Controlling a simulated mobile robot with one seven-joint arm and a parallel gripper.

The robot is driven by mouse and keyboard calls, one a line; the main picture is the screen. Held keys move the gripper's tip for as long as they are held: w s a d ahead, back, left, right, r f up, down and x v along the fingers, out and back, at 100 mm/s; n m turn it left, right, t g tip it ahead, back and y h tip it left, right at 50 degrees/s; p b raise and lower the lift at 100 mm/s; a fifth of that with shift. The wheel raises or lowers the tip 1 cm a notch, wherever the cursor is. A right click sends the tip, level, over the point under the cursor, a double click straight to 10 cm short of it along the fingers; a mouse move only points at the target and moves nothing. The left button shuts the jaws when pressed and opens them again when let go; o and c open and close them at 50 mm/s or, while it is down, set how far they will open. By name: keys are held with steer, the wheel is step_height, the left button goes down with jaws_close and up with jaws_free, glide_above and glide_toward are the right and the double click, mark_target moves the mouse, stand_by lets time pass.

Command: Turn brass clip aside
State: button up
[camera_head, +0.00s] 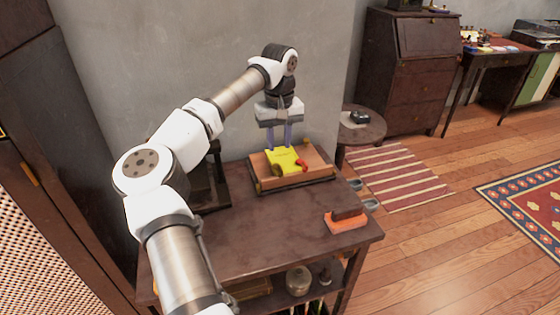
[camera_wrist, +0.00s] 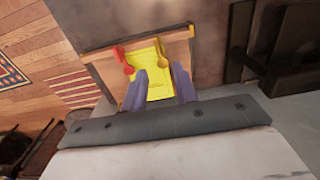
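A yellow card (camera_head: 284,158) lies on a shallow wooden tray (camera_head: 318,161) on the dark table. A small brass-coloured piece (camera_head: 277,170), likely the brass clip, is at the card's near left edge. A red piece (camera_head: 302,166) is at its right edge, and it shows on the left in the wrist view (camera_wrist: 125,58). My gripper (camera_head: 279,148) points down over the card's far part, its two fingers apart with nothing seen between them. In the wrist view the fingers (camera_wrist: 160,72) overlap the card, and the right one partly hides a brass-coloured edge. Contact cannot be told.
An orange block with a dark top (camera_head: 346,220) lies near the table's (camera_head: 255,232) right front corner. A dark frame-like stand (camera_head: 211,190) is left of the tray, beside my arm. The wall is close behind. The table's front middle is clear.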

mark_target(279, 168)
step_height(279, 168, down, 7)
steer(key=shift+f+p, duration=0.1)
steer(key=shift+p, duration=0.2)
jaws_close()
